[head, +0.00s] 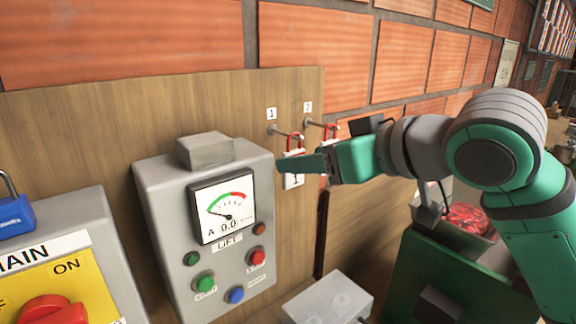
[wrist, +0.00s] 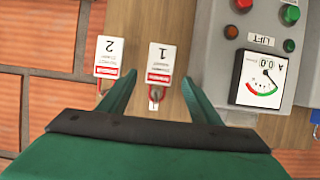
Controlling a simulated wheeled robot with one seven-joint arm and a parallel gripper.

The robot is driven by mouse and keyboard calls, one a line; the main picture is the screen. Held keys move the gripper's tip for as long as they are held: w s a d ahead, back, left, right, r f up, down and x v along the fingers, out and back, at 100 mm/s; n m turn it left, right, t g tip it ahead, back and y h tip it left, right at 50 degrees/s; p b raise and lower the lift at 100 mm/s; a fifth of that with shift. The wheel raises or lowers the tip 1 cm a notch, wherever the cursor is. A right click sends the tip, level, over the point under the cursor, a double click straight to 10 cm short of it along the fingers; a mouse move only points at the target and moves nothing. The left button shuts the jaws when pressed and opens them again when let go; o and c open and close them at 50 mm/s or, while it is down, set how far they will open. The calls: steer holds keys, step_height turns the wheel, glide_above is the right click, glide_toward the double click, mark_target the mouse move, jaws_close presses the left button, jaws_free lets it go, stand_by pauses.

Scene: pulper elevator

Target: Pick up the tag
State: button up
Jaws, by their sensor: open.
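Two white tags with red bands and red loops hang from pegs on a wooden board. Tag 1 (head: 293,182) is partly hidden by my gripper (head: 297,163) in the head view. In the wrist view, which is upside down, tag 1 (wrist: 161,60) shows whole, between the lines of my open fingers. Tag 2 (head: 331,130) hangs to its right in the head view, mostly hidden by my gripper; it shows to the left in the wrist view (wrist: 113,57). My gripper (wrist: 159,80) is open and empty. Contact with tag 1 cannot be told.
A grey lift control box (head: 165,220) with a meter and buttons stands close left of tag 1. Further left is a main switch box (head: 85,235) with a blue padlock (head: 14,217). A brick wall (head: 310,50) lies behind the board (head: 90,125). A grey box (head: 328,300) sits below.

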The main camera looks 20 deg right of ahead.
mark_target(293, 187)
steer(key=x, duration=0.4)
steer(key=shift+w+f, duration=0.25)
steer(key=shift+f, duration=0.15)
steer(key=shift+w+a, duration=0.15)
steer(key=shift+a, duration=0.05)
steer(key=shift+d, duration=0.1)
steer(key=c, duration=1.1)
